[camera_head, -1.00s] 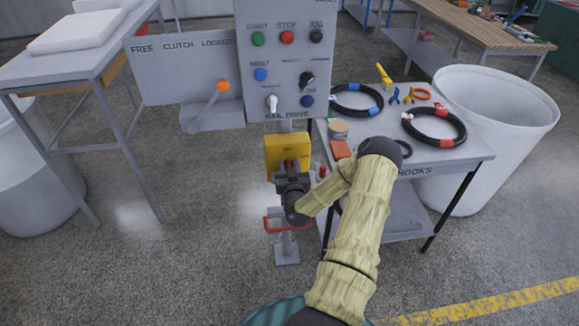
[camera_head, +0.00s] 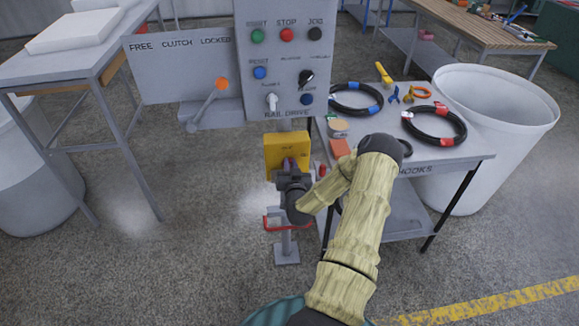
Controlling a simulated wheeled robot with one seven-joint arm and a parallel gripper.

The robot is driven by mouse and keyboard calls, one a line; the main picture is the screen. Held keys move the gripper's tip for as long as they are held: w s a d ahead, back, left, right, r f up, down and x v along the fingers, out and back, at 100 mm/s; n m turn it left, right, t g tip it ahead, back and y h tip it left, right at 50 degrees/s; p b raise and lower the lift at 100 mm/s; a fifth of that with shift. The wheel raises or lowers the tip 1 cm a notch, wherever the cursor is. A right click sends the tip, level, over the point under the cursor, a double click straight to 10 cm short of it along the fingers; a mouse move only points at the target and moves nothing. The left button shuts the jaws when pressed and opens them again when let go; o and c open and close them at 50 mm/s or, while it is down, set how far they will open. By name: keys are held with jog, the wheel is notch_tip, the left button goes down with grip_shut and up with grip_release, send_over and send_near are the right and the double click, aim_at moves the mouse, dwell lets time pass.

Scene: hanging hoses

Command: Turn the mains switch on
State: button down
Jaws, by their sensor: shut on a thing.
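The mains switch is a yellow box (camera_head: 272,147) on a post below the grey control panel. Its small label is too blurred to read. My gripper (camera_head: 291,172) is at the front of the box, seen from behind and above. It is shut on the switch's handle (camera_head: 290,162), of which only a small reddish-purple part shows above the jaws. The rest of the handle and the fingertips are hidden by the gripper body, so its exact angle cannot be told.
The control panel (camera_head: 287,52) with several buttons stands just above the box. A clutch lever (camera_head: 208,103) with an orange knob is to the left. A table (camera_head: 440,160) with coiled hoses stands close on the right. A red bar (camera_head: 272,227) is low on the post.

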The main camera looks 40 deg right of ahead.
jog(key=m, duration=0.2)
jog(key=m+b, duration=0.1)
jog(key=m, duration=0.1)
jog(key=d+m+b, duration=0.1)
jog(key=m, duration=0.1)
jog(key=shift+s+f+m, duration=0.3)
jog(key=shift+s+f, duration=0.05)
jog(key=shift+d, duration=0.1)
jog(key=c, duration=1.4)
grip_release()
jog(key=shift+c, duration=0.2)
jog(key=shift+s, duration=0.1)
jog(key=v, duration=1.7)
jog(key=shift+a+b, duration=0.25)
jog(key=shift+b, duration=0.15)
